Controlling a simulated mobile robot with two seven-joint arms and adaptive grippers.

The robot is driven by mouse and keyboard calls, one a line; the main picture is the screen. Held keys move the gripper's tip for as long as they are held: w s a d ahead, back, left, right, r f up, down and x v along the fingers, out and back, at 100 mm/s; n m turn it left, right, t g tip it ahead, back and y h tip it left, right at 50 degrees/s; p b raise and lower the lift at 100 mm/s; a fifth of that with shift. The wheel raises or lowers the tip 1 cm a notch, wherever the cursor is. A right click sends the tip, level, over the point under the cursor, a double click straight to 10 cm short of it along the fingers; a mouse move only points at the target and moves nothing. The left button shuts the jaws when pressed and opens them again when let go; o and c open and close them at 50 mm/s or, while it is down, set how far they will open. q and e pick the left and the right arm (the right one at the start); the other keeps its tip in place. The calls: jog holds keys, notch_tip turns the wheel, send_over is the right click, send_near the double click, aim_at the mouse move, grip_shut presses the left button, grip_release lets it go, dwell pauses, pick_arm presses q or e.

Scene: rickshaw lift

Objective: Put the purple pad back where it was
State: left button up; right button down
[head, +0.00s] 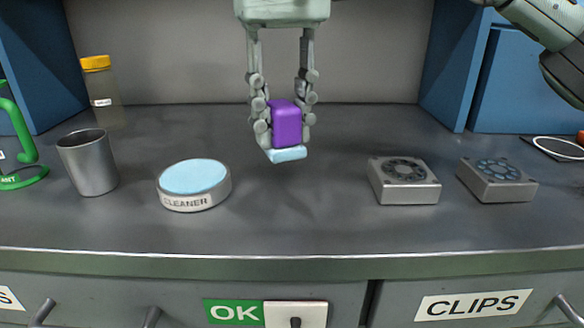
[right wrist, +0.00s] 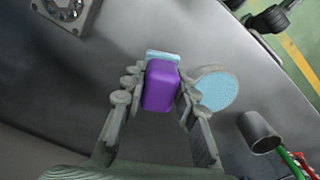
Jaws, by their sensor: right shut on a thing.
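The purple pad (head: 286,123) is a purple block with a light blue layer at its lower end. My right gripper (head: 284,118) comes down from the top of the head view and is shut on it, holding it above the bench. In the right wrist view the purple pad (right wrist: 161,86) sits between the two fingers, its blue end pointing away. A round dish marked CLEANER (head: 194,199) with a light blue top stands to the left of the pad, apart from it; it also shows in the right wrist view (right wrist: 216,89). My left gripper is not in view.
A metal cup (head: 88,163), a yellow-capped jar (head: 101,85) and a green stand (head: 21,130) are at the left. Two grey metal blocks, one with a dark ring (head: 404,184) and one with a blue ring (head: 497,181), sit at the right. The bench (head: 300,215) between is clear.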

aim_at(292, 146)
jog(key=shift+s+d+f, duration=0.4)
jog(key=shift+d+f, duration=0.05)
jog(key=shift+d, duration=0.05)
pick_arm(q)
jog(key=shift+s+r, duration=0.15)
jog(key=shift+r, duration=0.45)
pick_arm(e)
jog(key=shift+f, duration=2)
jog(key=c, duration=1.2)
grip_release()
jog(key=shift+f, duration=0.1)
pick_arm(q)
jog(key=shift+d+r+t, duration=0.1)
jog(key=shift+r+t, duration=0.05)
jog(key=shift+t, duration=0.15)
